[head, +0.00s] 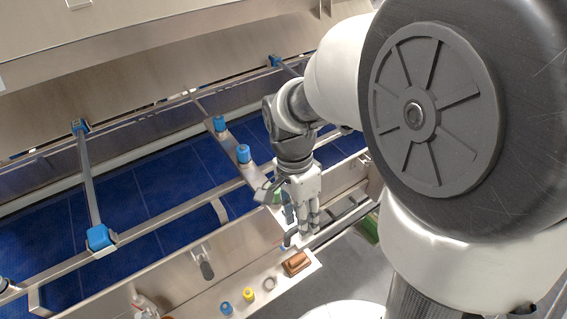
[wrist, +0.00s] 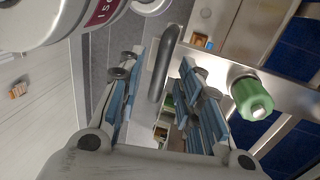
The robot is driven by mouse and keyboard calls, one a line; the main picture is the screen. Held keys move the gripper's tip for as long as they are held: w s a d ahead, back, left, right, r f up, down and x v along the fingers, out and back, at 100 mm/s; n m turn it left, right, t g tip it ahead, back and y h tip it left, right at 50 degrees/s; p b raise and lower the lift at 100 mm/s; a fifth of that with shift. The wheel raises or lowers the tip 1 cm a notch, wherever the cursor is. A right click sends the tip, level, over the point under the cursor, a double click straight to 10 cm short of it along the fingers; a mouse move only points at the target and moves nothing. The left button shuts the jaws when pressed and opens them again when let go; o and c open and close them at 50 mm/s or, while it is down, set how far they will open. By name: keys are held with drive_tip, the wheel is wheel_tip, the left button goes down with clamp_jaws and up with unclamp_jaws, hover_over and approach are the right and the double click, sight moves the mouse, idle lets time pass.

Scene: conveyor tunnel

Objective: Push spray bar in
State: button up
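The spray bar (head: 231,138) is a metal strip across the blue belt in the head view, with blue nozzles (head: 243,153) on it. Its near end is partly hidden by my gripper. A green nozzle (wrist: 249,100) stands right of my fingers in the wrist view. A grey bar-shaped handle (wrist: 162,65) shows between my fingertips, seemingly at the spray bar's near end. My gripper (head: 302,231) points down at the tunnel's near side; in the wrist view (wrist: 160,72) its fingers are apart. I cannot tell whether they touch the handle.
A metal shelf (head: 210,305) along the near side holds a brown block (head: 296,262), a yellow cap (head: 249,294) and a blue cap (head: 226,308). Another crossbar with a blue clamp (head: 101,237) spans the belt at left. A latch (head: 206,268) protrudes from the near wall.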

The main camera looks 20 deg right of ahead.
clamp_jaws()
idle(0.5)
